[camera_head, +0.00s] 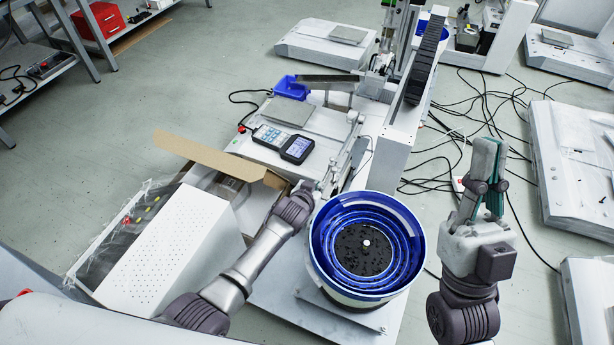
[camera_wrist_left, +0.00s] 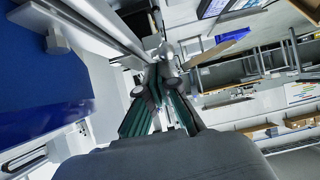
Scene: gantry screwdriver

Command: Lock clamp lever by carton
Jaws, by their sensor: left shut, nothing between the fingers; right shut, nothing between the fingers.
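My left gripper (camera_head: 318,187) is at the machine, between the open cardboard carton (camera_head: 205,153) and the blue bowl feeder (camera_head: 318,245). Its fingers are mostly hidden by my wrist there. In the left wrist view my left gripper (camera_wrist_left: 163,68) has its green-padded fingers converging, shut with nothing held, close to grey metal parts beside a rail (camera_wrist_left: 95,30). I cannot clearly pick out the clamp lever among these parts, nor tell whether the fingers touch it. My right gripper (camera_head: 489,152) is shut and empty, pointing up, right of the bowl feeder.
A white perforated box (camera_head: 165,250) stands left of my left arm. A handheld display (camera_head: 297,149) lies on the machine base behind the gripper. A tall white gantry column (camera_head: 395,150) rises to the right. Cables (camera_head: 470,110) lie on the floor beyond it.

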